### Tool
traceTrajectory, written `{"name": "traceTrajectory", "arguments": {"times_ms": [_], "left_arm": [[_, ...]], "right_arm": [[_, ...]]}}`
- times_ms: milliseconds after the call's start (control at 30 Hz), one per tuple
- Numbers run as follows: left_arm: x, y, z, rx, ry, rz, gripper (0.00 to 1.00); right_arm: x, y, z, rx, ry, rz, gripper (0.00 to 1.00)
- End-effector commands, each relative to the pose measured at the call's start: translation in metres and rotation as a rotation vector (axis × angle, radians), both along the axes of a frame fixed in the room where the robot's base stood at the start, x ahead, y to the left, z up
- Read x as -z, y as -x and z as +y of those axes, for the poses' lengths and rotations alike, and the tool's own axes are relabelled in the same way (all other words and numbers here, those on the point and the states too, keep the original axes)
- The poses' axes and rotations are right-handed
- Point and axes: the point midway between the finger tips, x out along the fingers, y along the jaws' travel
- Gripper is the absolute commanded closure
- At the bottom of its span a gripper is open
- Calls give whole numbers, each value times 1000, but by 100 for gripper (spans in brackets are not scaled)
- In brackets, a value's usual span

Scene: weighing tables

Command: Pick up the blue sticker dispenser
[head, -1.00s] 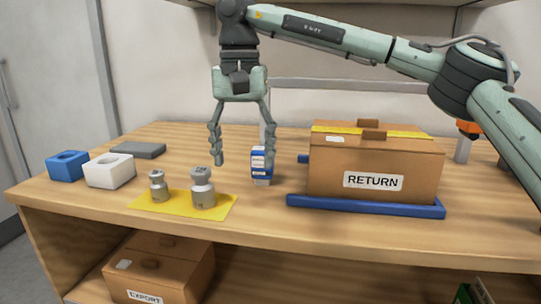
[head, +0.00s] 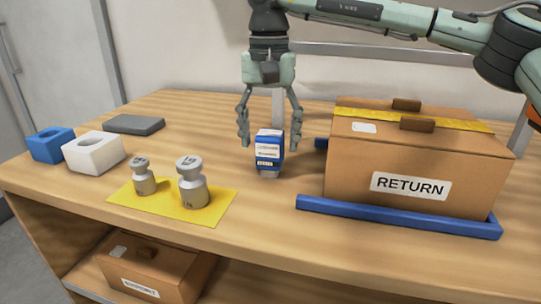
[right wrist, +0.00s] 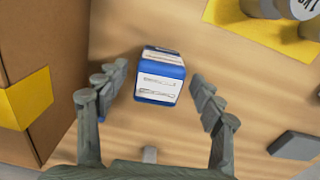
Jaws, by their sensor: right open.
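The blue sticker dispenser (head: 268,148) is a small blue box with white labels and a grey foot. It stands upright on the wooden table between the yellow mat and the RETURN box. My right gripper (head: 270,140) is open above and behind it, pointing down, with one finger on each side of it in the head view. In the right wrist view the dispenser (right wrist: 160,76) shows just ahead of the gap between the open fingertips of my right gripper (right wrist: 158,85). No contact can be made out. My left gripper is not in view.
A RETURN carton (head: 400,160) stands on a blue-edged platform (head: 400,216) to the right. Two metal weights stand on a yellow mat (head: 212,212) to the left. White (head: 93,154) and blue (head: 50,145) blocks and a grey slab (head: 134,124) lie farther left.

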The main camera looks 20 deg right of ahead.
Motion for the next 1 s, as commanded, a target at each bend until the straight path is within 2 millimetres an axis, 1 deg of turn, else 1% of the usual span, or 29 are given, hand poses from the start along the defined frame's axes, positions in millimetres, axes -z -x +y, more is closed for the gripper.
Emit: {"name": "traceTrajectory", "arguments": {"times_ms": [100, 200, 300, 467, 567, 900, 967, 1000], "left_arm": [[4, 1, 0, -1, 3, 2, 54], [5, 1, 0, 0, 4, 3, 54], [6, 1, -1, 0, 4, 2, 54], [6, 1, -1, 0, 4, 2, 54], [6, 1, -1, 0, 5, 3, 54], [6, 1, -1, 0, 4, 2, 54], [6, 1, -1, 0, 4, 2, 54], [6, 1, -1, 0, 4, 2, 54]], "right_arm": [[18, 1, -2, 1, 0, 1, 33], [28, 0, -2, 2, 0, 1, 33], [31, 0, -2, 2, -1, 0, 33], [31, 0, -2, 2, -1, 0, 33], [31, 0, -2, 2, -1, 0, 44], [31, 0, -2, 2, 0, -1, 86], [30, 0, -2, 2, 0, -1, 92], [30, 0, -2, 2, 0, -1, 92]]}}
